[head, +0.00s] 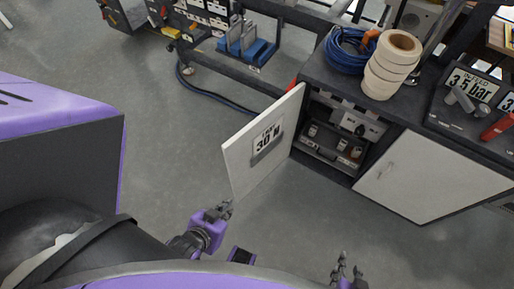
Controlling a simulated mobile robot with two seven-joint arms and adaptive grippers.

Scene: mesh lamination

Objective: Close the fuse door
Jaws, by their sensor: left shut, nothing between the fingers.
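A white door (262,150) with a "30 N" label and a dark handle stands swung open at the left side of a dark cabinet in the head view. Inside the open cabinet (335,140) I see small cylindrical items in a dark tray, too small to make out. My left gripper (225,207) is shut and empty, close to the lower outer corner of the door; I cannot tell whether it touches. My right gripper (347,267) is at the bottom edge of the view, apart from the door, with its fingers apart and nothing visible between them.
A white cabinet panel (435,178) is right of the opening. The dark bench top above holds a roll stack (391,65), a blue hose coil (348,50) and a gauge box (470,88). A blue clamp fixture (247,45) stands behind. The grey floor around the door is clear.

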